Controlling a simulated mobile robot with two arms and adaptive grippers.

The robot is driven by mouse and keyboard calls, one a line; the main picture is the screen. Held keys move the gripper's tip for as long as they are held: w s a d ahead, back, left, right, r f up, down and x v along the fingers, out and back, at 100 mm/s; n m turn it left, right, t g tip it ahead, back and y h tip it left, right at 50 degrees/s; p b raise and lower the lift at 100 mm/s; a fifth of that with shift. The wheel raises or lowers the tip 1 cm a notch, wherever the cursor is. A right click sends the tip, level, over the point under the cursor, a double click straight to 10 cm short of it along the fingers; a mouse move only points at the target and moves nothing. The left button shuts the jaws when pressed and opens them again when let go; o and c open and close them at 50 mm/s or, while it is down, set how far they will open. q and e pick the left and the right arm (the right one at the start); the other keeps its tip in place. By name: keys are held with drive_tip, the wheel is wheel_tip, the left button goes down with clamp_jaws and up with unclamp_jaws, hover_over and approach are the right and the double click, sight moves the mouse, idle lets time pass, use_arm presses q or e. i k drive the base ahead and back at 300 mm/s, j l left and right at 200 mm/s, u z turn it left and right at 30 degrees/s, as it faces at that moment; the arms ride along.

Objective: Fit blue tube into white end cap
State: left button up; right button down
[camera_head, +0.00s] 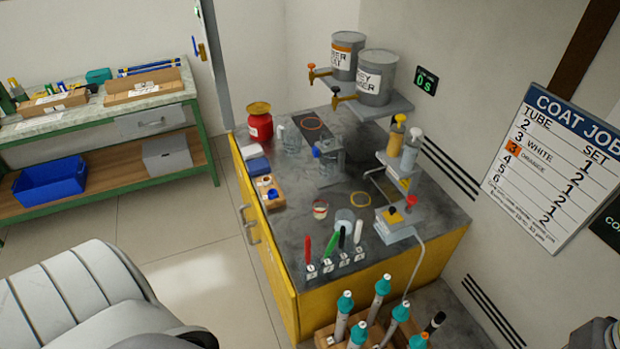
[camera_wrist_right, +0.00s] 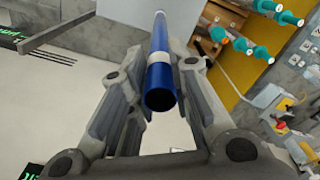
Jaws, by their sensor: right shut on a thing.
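In the right wrist view my right gripper (camera_wrist_right: 167,85) is shut on a blue tube (camera_wrist_right: 162,78). The tube lies between the fingers with its hollow, open end facing the camera. A small wooden tray (camera_head: 278,204) on the yellow cabinet holds small round white and blue pieces. I cannot tell whether one is the white end cap. My left gripper is not in view.
The yellow cabinet's dark top (camera_head: 285,222) carries a red jar (camera_head: 259,122), glass vessels and a row of coloured upright sticks. Teal-capped tubes (camera_head: 344,303) stand in front. A green bench (camera_head: 110,122) with blue rods (camera_head: 150,68) is at the left.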

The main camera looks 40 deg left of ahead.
sight(266, 184)
drive_tip(key=k+j+z, duration=0.1)
drive_tip(key=z, duration=0.2)
drive_tip(key=k+j+z, duration=0.15)
drive_tip(key=z, duration=0.15)
drive_tip(key=k+j, duration=0.1)
drive_tip(key=j, duration=1.1)
drive_tip(key=k+j, duration=0.15)
drive_tip(key=j, duration=0.45)
